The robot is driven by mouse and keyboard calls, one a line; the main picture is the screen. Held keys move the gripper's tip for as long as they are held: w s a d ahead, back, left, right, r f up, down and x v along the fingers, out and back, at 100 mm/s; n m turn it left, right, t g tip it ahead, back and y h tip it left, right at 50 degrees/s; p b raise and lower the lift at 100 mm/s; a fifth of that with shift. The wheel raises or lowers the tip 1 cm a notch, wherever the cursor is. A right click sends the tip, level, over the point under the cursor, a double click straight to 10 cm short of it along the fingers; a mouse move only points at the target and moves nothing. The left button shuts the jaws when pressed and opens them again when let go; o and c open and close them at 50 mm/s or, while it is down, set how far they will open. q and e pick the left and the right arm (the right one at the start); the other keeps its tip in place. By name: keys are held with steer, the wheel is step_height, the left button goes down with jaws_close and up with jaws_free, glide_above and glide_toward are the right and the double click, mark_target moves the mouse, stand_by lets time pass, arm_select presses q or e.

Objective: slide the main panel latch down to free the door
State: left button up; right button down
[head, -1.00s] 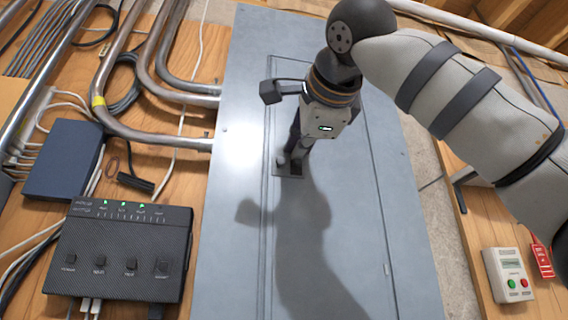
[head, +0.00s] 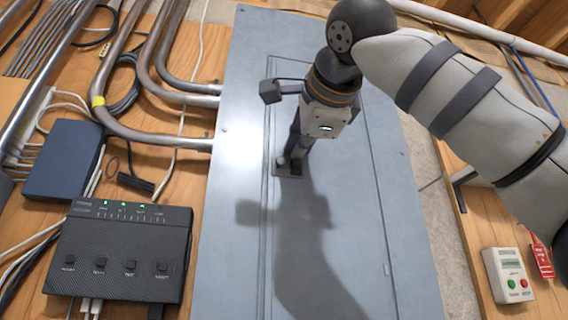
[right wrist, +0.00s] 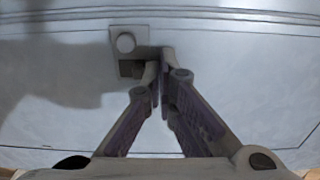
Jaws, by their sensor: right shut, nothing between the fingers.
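The main panel (head: 235,200) is a large grey metal cabinet front with a door (head: 345,220) outlined on it. The latch (head: 291,172) is a small plate on the door's left side, partly hidden by my right gripper in the head view. In the right wrist view the latch (right wrist: 145,53) shows a round pale knob (right wrist: 125,42) above a dark slot (right wrist: 130,69). My right gripper (head: 283,162) is shut and empty. Its fingertips (right wrist: 160,62) are just right of the slot in the wrist view; I cannot tell if they touch the plate. My left gripper is not in view.
Metal conduits (head: 150,110) and cables run left of the panel. A black box (head: 120,250) with green lights and a blue box (head: 63,160) sit at the left. A small control box (head: 508,275) with red and green buttons is at the lower right.

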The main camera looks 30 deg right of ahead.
steer(key=shift+f, duration=0.7)
stand_by(0.5)
steer(key=shift+r, duration=0.25)
stand_by(0.3)
steer(key=v, duration=0.7)
steer(key=shift+f, duration=0.1)
stand_by(0.4)
